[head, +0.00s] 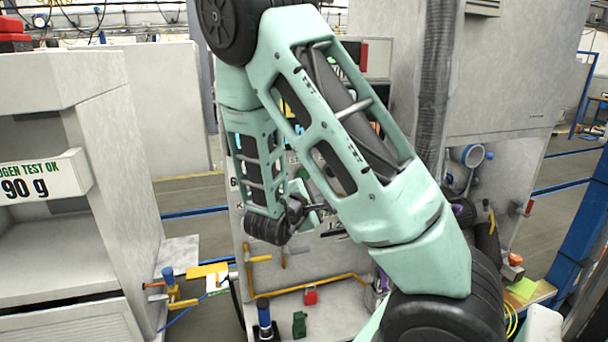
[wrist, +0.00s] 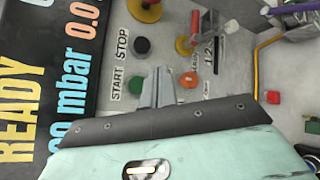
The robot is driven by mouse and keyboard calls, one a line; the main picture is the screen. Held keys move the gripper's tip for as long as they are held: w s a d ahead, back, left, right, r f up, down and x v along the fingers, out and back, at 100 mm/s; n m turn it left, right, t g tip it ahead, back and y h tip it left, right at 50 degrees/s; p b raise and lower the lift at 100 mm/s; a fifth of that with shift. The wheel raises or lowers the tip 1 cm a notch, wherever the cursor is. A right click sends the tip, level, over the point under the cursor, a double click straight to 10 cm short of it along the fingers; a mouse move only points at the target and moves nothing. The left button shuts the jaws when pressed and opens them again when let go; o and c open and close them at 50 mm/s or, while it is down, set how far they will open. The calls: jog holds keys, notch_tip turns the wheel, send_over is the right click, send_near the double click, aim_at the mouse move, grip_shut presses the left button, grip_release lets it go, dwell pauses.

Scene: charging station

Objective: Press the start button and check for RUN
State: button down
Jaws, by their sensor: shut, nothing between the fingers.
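In the wrist view a grey panel carries a green button (wrist: 136,85) beside the START label (wrist: 118,83). A black button (wrist: 141,46) sits beside the STOP label (wrist: 122,43). My gripper (wrist: 158,86) is shut and empty, its fingertips over the panel just right of the green button. I cannot tell whether they touch the panel. The display (wrist: 45,80) at the left reads READY, with a mbar figure partly cut off; RUN does not show. In the head view my arm hides the buttons and most of the display.
An orange button (wrist: 187,80) and red and yellow valve handles (wrist: 185,44) are right of the fingers. Yellow pipe (head: 300,289) and a red block (head: 310,296) lie lower on the station. A white cabinet (head: 128,150) stands at the left.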

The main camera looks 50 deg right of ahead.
aim_at(309, 176)
jog(key=shift+w, duration=0.1)
jog(key=w+d, duration=0.4)
jog(key=w, duration=0.3)
jog(key=shift+w+d, duration=0.2)
jog(key=shift+d, duration=0.05)
jog(key=shift+w+d+r+p, duration=0.1)
jog(key=shift+w+d+p, duration=0.05)
jog(key=shift+w+p, duration=0.15)
dwell(2.0)
jog(key=shift+w+d+p, duration=0.35)
jog(key=shift+w+p, duration=0.1)
jog(key=shift+p, duration=0.2)
dwell(0.8)
jog(key=shift+s+a+p, duration=0.5)
jog(key=shift+s+p, duration=0.05)
jog(key=shift+s, duration=0.2)
